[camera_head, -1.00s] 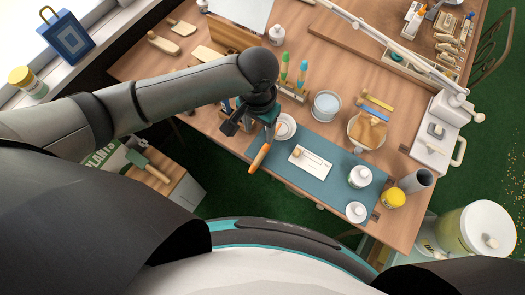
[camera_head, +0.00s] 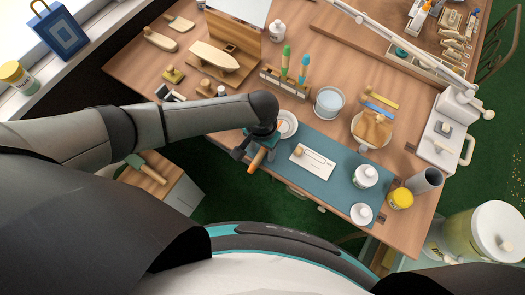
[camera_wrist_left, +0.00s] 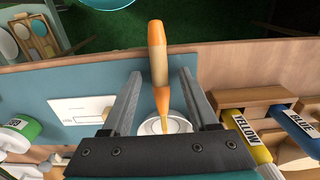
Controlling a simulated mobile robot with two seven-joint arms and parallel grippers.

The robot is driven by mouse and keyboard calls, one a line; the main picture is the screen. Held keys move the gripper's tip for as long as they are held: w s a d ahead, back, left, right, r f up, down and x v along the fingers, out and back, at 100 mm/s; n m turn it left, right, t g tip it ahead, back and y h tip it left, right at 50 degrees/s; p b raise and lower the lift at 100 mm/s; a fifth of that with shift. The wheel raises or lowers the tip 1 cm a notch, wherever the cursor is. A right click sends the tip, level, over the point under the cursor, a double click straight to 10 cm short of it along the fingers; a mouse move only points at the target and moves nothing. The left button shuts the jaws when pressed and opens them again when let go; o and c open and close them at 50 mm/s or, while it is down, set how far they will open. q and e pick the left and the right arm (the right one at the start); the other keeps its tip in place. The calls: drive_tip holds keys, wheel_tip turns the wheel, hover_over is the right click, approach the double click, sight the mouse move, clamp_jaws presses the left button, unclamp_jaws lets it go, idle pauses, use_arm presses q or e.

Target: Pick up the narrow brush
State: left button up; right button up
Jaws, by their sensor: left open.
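The narrow brush (camera_head: 257,161), with an orange and tan handle, lies with its thin end over a small white dish (camera_head: 287,124) and its handle end past the desk's front edge. In the left wrist view the brush (camera_wrist_left: 158,60) runs between the two fingers, with a gap on each side, and the dish (camera_wrist_left: 178,125) is behind it. My left gripper (camera_head: 254,151) is open at the front edge of the blue mat (camera_head: 325,165), with its fingers either side of the brush. It hides part of the brush in the head view. My right gripper is not in view.
A white card (camera_head: 313,160) lies on the mat right of the brush. A wooden rack (camera_head: 284,82) holds green and blue brushes behind the dish. White jars (camera_head: 365,176) and a yellow-lidded jar (camera_head: 400,198) stand to the right.

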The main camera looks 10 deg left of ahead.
use_arm(q)
drive_tip(key=shift+f, duration=0.25)
clamp_jaws()
idle(0.3)
